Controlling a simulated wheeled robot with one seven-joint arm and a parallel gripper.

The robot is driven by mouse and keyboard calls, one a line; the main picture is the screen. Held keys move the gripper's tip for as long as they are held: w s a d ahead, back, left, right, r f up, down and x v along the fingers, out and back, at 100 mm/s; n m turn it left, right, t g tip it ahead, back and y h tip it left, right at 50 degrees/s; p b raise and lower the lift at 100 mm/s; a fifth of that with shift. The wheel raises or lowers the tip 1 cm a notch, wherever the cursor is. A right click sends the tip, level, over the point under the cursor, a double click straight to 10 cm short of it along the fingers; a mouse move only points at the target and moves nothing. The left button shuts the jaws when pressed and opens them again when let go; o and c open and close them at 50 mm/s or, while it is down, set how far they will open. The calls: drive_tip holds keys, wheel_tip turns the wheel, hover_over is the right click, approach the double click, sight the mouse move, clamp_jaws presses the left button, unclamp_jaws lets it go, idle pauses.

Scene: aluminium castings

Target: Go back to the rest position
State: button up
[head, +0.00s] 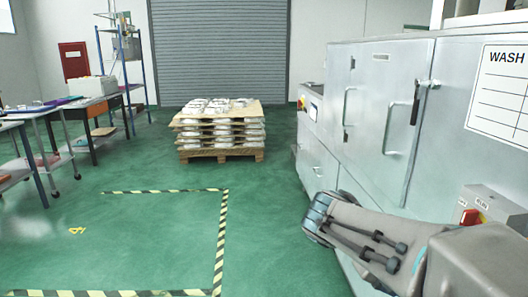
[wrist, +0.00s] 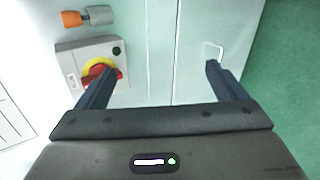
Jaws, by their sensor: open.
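My gripper (wrist: 160,80) shows in the wrist view with its two dark fingers wide apart and nothing between them. The left finger overlaps the red and yellow rotary switch (wrist: 100,72) in the picture; I cannot tell whether it touches it. The right finger lies in front of the grey cabinet front, just below a door handle (wrist: 213,51). In the head view my arm reaches in from the lower right, beside the washing machine (head: 335,165). The fingertips cannot be made out there.
A pallet stack of castings (head: 220,130) stands ahead before a roller shutter (head: 218,50). Workbenches (head: 60,115) line the left side. Striped tape (head: 222,230) marks a bay on the green floor.

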drive_tip(key=s+a+r+m+t+y+p, duration=0.1)
drive_tip(key=s+a+r+y+p, duration=0.1)
drive_tip(key=a+y+p, duration=0.3)
drive_tip(key=s+a+r+m+t+y+p, duration=0.1)
drive_tip(key=s+a+r+y+p, duration=0.2)
drive_tip(key=a+y+p, duration=0.3)
drive_tip(key=shift+s+a+r+p, duration=0.2)
drive_tip(key=shift+a+r+p, duration=0.3)
drive_tip(key=shift+p, duration=1.6)
drive_tip(key=shift+f, duration=0.1)
